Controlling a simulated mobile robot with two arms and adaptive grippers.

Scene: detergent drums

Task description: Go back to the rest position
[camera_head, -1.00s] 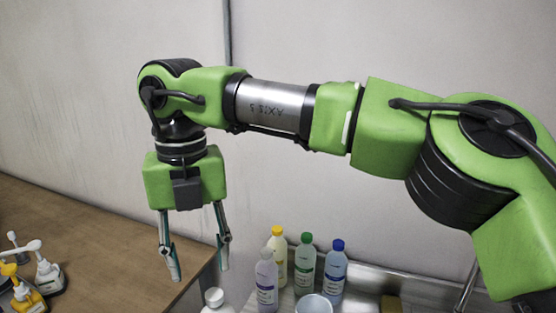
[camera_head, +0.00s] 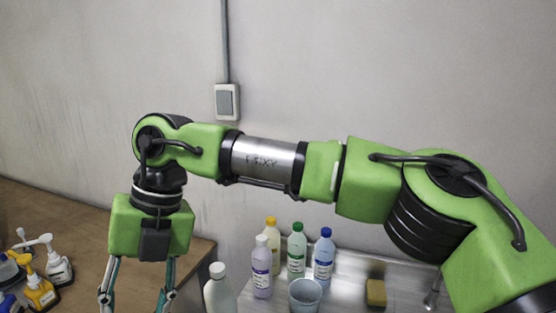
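My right arm reaches in from the right side of the head view and crosses to the left. Its gripper (camera_head: 137,297) points down over the wooden table, with its two fingers spread apart and nothing seen between them. The fingertips run to the bottom edge of the picture. My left gripper is not in view.
Pump dispensers (camera_head: 40,291) stand on the wooden table (camera_head: 82,235) at left. A white bottle (camera_head: 220,293), several capped bottles (camera_head: 297,255), a cup (camera_head: 305,294) and a yellow sponge (camera_head: 376,293) are by the metal counter (camera_head: 345,284). A switch (camera_head: 228,102) is on the wall.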

